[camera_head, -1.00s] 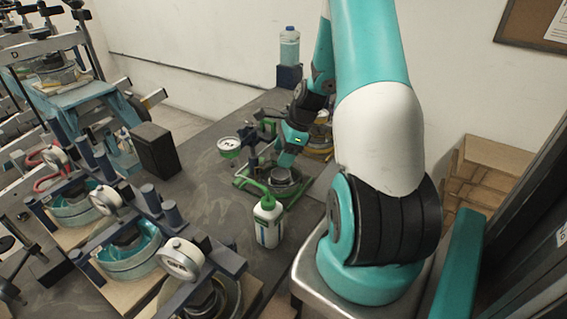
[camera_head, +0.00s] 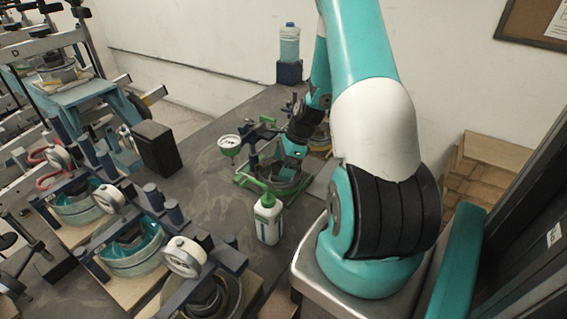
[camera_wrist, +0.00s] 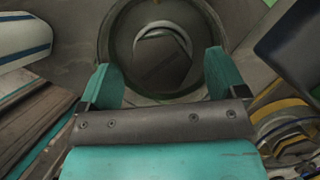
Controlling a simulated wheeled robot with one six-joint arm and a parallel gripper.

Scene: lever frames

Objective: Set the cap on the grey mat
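In the wrist view a dark, many-sided cap (camera_wrist: 160,60) sits inside a round grey dish (camera_wrist: 118,40). My gripper (camera_wrist: 163,78) is open, with one teal finger on each side of the near part of the cap. I cannot tell whether the fingers touch anything. In the head view my gripper (camera_head: 288,172) is low over the green-framed device (camera_head: 243,182), and it hides most of the dish and the cap. A flat grey patch (camera_head: 320,186), which looks like the grey mat, lies just right of that device, partly behind my arm.
A white bottle with a green spout (camera_head: 268,220) stands close in front of the device. A dial gauge (camera_head: 229,145) rises at its left. A blue-capped bottle (camera_head: 289,45) stands on a dark block behind. More gauge devices (camera_head: 130,250) fill the left side.

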